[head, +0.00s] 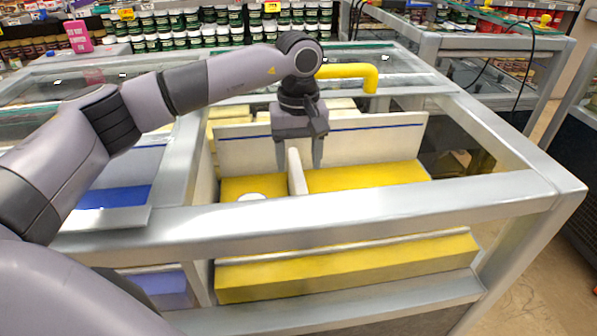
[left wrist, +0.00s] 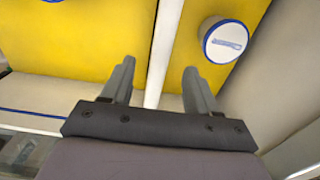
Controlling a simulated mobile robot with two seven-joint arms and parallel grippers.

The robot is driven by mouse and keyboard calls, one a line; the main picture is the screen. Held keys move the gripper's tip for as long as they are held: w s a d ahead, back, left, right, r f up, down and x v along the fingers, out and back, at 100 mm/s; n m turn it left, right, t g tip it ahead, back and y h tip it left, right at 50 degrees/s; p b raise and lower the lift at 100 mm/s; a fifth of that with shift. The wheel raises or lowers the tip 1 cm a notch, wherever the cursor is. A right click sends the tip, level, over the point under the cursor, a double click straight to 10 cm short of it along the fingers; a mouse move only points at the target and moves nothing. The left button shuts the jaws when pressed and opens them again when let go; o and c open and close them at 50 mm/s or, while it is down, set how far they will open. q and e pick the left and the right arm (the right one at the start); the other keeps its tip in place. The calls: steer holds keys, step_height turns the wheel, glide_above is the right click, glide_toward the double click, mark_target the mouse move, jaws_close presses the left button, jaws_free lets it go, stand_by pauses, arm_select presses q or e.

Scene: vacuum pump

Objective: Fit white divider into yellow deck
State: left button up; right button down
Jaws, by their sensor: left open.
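The white divider (head: 296,173) stands upright as a thin strip across the yellow deck (head: 370,176), with yellow surface on both sides of it. My left gripper (head: 299,165) points down over it from the back, open, with one finger on each side. In the left wrist view, the divider (left wrist: 165,45) runs between the open fingertips (left wrist: 159,68), with gaps on both sides, and the yellow deck (left wrist: 85,40) lies beyond. The divider's lower edge is hidden, so I cannot tell how deep it sits. My right gripper is not in view.
A round white cap (head: 250,197) lies on the left part of the deck. A white back panel (head: 375,135) with a blue line stands behind. Grey frame bars (head: 330,212) surround the deck, and a yellow pipe (head: 350,72) curves behind the gripper.

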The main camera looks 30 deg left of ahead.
arm_select(q)
steer(key=shift+r, duration=1.25)
